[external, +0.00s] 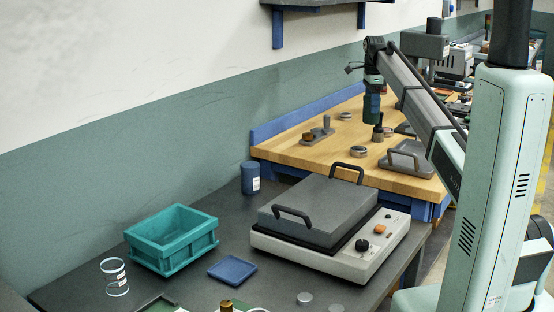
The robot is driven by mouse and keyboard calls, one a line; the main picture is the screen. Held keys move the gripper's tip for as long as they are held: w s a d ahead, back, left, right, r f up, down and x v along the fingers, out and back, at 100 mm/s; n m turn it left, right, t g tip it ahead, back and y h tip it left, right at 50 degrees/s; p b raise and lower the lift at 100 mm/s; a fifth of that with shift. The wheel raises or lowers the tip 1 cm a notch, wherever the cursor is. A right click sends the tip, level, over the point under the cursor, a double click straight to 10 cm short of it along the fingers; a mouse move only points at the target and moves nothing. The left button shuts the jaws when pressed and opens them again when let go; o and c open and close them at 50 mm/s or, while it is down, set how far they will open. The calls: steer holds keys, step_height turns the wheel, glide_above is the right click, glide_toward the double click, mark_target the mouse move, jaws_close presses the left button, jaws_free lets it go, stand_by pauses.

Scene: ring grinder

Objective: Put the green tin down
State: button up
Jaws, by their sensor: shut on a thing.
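My gripper (373,88) points down over the wooden workbench at the back. It is shut on a dark green, tin-like cylinder (371,111), taken to be the green tin. The tin is upright below the jaws. It is small in this view, and I cannot tell whether its base touches the bench or hangs just above it.
The wooden bench (285,147) holds metal rings, a small stand (326,126) and a grey handled block (408,158). On the dark table are a blue tin (250,178), a teal crate (172,258), a blue tray (232,268), a glass (115,277) and a lidded machine (317,208).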

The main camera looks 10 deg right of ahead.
steer(key=shift+a+r, duration=0.1)
steer(key=shift+r, duration=0.25)
steer(key=s+a+f+n, duration=0.1)
steer(key=s+a+n, duration=0.15)
steer(key=a, duration=1.15)
steer(key=s+a+f+n, duration=0.1)
steer(key=s+a+f, duration=0.15)
steer(key=a, duration=1.15)
steer(key=s+a+f+m, duration=0.1)
steer(key=s+a+f, duration=0.1)
steer(key=s+a, duration=0.5)
steer(key=s+a+f+m, duration=0.2)
steer(key=s+a, duration=0.6)
steer(key=a, duration=0.2)
steer(key=shift+a+f, duration=0.2)
steer(key=shift+f, duration=0.05)
steer(key=shift+m, duration=0.25)
steer(key=shift+s+f, duration=0.1)
steer(key=shift+f, duration=4.8)
steer(key=shift+f, duration=0.1)
